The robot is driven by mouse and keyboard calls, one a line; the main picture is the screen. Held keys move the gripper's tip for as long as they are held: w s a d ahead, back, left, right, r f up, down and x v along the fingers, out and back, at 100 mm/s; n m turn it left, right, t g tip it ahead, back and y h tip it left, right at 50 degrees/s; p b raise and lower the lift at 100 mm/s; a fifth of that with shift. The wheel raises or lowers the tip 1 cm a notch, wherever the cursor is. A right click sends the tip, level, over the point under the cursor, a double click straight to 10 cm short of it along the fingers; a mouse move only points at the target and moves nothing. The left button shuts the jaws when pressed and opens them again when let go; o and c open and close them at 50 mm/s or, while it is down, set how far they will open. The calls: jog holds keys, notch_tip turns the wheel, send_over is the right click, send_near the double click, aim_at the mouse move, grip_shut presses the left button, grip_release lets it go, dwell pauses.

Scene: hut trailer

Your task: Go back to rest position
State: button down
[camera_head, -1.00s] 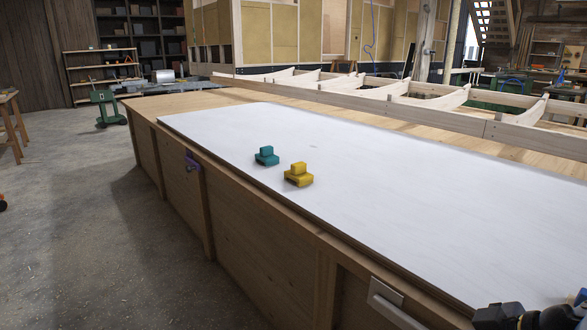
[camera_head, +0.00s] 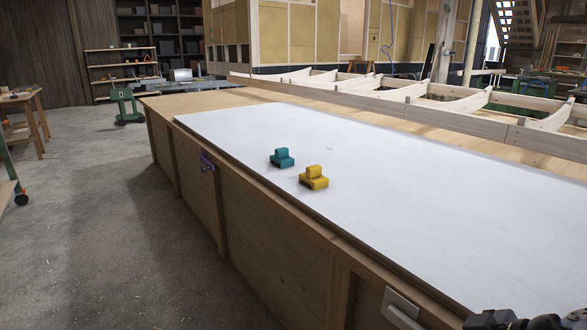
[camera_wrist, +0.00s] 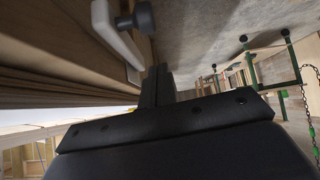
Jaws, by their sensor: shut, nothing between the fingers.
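My gripper shows in the wrist view (camera_wrist: 157,85) as black fingers pressed together, with nothing between them. It is beside the wooden side of the workbench, close to a white handle (camera_wrist: 118,30) with a dark knob. In the head view a dark part of my arm shows at the bottom right corner; the fingers are not clear there. A teal block piece (camera_head: 282,158) and a yellow block piece (camera_head: 314,178) stand apart on the white board (camera_head: 420,190) of the workbench.
Open concrete floor (camera_head: 100,230) is at left. A green stand (camera_head: 125,105) is farther back.

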jog(key=w+a+r+g+h+p, duration=0.1)
jog(key=w+a+r+p, duration=0.2)
jog(key=p, duration=0.8)
notch_tip(320, 180, up, 2)
jog(key=shift+w+r+g, duration=0.1)
jog(key=shift+w+g, duration=0.3)
jog(key=shift+w, duration=0.1)
